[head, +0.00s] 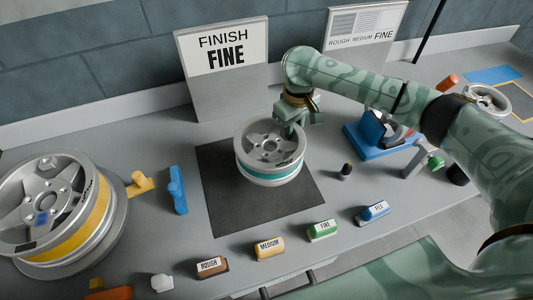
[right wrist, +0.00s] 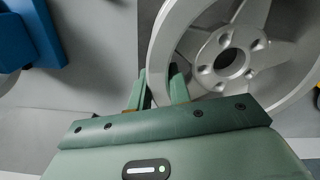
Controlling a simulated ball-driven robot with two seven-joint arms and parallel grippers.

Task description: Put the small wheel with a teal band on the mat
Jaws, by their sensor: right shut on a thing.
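The small silver wheel with a teal band (head: 270,170) is over the dark square mat (head: 222,200) in the head view, lying flat with its spoked face up. I cannot tell whether it touches the mat or is held just above it. My right gripper (head: 293,132) reaches down at the wheel's far right edge and is shut on its rim. In the right wrist view, the fingers (right wrist: 160,88) straddle the rim of the wheel (right wrist: 232,62). The bare mat shows to the left and front of the wheel. My left gripper is not in view.
A larger wheel with a yellow band (head: 85,238) stands at left. Labelled blocks, such as the brown ROUGH block (head: 212,267) and green FINE block (head: 322,231), line the front. A FINISH FINE sign (head: 222,60) stands behind. A blue stand (head: 372,140) is at right.

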